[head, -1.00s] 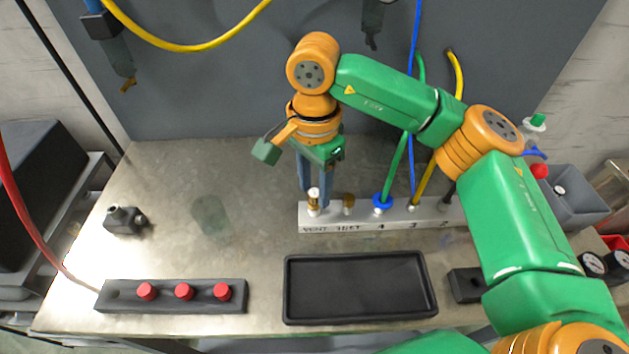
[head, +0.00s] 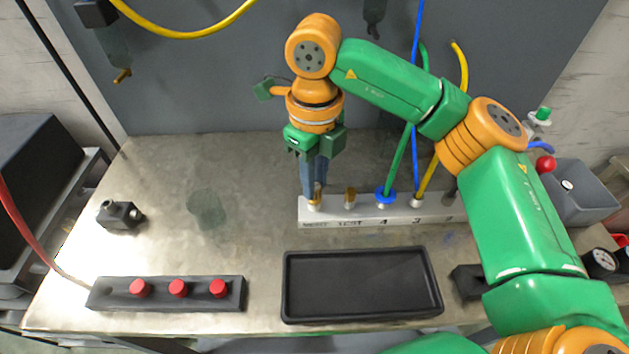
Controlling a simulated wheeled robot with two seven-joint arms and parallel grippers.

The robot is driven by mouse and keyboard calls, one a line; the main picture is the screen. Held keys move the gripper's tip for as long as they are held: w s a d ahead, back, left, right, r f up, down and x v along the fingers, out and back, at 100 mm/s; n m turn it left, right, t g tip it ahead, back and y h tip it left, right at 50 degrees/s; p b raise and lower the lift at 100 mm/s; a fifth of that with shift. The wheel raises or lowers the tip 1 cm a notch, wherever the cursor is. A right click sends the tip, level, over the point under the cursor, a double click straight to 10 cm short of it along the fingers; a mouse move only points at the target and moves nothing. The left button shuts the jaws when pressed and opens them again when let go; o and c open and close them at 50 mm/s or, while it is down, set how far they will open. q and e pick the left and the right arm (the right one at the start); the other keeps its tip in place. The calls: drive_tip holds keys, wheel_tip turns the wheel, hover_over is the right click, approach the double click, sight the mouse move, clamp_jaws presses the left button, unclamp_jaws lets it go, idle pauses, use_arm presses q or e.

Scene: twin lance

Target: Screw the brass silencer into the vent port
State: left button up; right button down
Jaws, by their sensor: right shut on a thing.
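The brass silencer (head: 315,200) stands upright at the left end of the pale manifold block (head: 390,216), at the port marked VENT. My right gripper (head: 315,192) comes down from above and is shut on the silencer. The fingers partly hide it, and I cannot tell how deep its thread sits in the port. A second brass fitting (head: 350,197) stands just to the right at the TEST port. My left gripper is not in the head view.
A blue collar (head: 386,196) with a green hose sits right of the test port, with blue and yellow hoses beyond. A black tray (head: 362,286) lies in front. A black strip with red caps (head: 178,289) is at front left, a black fitting (head: 120,214) behind it.

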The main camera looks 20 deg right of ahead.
drive_tip(key=m+b, duration=0.1)
drive_tip(key=m, duration=0.4)
drive_tip(key=shift+f+m, duration=0.15)
drive_tip(key=shift+m, duration=0.25)
drive_tip(key=shift+c, duration=2.2)
unclamp_jaws()
